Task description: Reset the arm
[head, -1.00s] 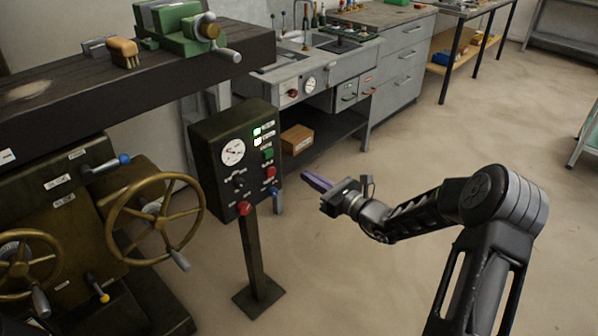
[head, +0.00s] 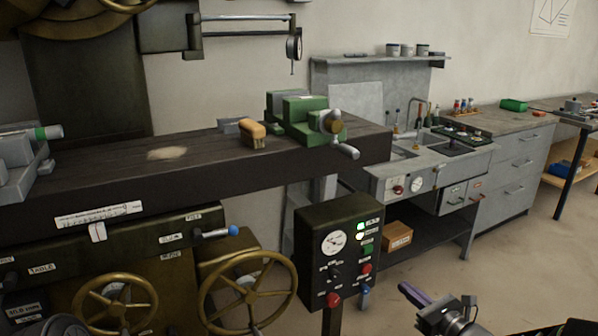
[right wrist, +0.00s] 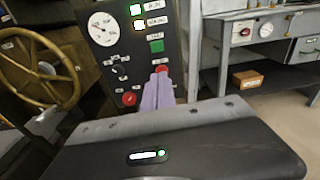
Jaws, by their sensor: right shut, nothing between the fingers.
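My right gripper (head: 407,290) shows at the bottom of the head view, to the right of the control box. Its purple fingers are together and hold nothing. In the right wrist view the purple fingers (right wrist: 158,88) point at the dark control box (right wrist: 125,50) and overlap its lower right part in the picture. I cannot tell whether they touch it. The control box (head: 312,242) has a dial, lit indicators, a green button and red buttons. My left gripper is not in view.
A machine with brass handwheels (head: 248,290) stands left of the control box. Its dark table (head: 200,170) bears a brush (head: 253,133) and a green vise (head: 305,118). A sink bench (head: 435,172) and drawer cabinet stand behind. The floor (head: 540,260) at right is open.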

